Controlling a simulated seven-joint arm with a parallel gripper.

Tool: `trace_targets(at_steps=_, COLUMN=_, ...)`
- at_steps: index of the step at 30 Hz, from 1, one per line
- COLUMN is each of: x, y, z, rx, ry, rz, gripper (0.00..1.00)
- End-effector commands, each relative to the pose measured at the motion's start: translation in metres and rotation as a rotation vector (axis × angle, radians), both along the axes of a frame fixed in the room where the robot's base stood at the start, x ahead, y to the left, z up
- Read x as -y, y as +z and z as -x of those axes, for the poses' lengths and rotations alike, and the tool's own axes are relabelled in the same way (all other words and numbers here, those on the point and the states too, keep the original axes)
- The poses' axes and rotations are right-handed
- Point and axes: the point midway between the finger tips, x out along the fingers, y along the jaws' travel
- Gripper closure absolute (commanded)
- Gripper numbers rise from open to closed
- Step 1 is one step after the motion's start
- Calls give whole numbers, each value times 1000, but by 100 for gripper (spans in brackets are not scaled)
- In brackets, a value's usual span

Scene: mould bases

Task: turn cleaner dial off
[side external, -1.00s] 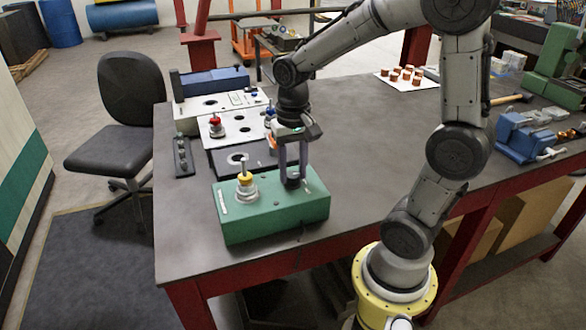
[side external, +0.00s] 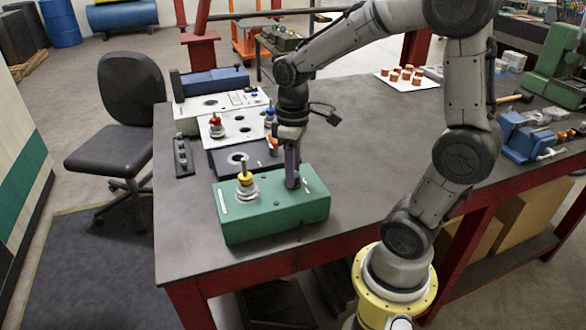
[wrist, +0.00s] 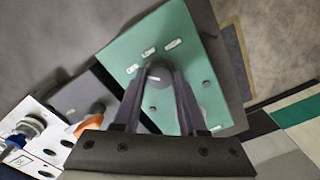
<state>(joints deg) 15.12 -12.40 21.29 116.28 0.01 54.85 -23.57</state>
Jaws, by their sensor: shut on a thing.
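The green box (side external: 270,218) sits near the front left corner of the dark workbench. It also fills the middle of the wrist view (wrist: 200,60). A dark round dial (wrist: 158,75) stands on its top, with small white labels in an arc around it. My gripper (side external: 292,184) points down at the right part of the box top. In the wrist view its two fingers (wrist: 159,78) lie on either side of the dial and are shut on it. The dial is mostly hidden by the fingers in the side view, and its pointer direction cannot be made out.
A yellow-topped metal fitting (side external: 246,181) stands on the box left of my gripper. Behind are a dark plate (side external: 225,160) and a white plate with a red-topped fitting (side external: 216,126). An orange thing (wrist: 90,124) lies close by.

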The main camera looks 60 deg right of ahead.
Motion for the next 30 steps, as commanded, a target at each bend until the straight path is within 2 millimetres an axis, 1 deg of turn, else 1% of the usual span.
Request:
trace_targets(at_steps=6, x=0, y=1, z=0, rx=2, ry=136, rz=1, gripper=100)
trace_targets(at_steps=12, x=0, y=2, z=0, rx=3, ry=210, rz=1, gripper=100)
trace_targets(at_steps=19, x=0, y=2, z=0, rx=3, ry=244, rz=1, gripper=100)
trace_targets(at_steps=30, x=0, y=2, z=0, rx=3, ry=246, rz=1, gripper=100)
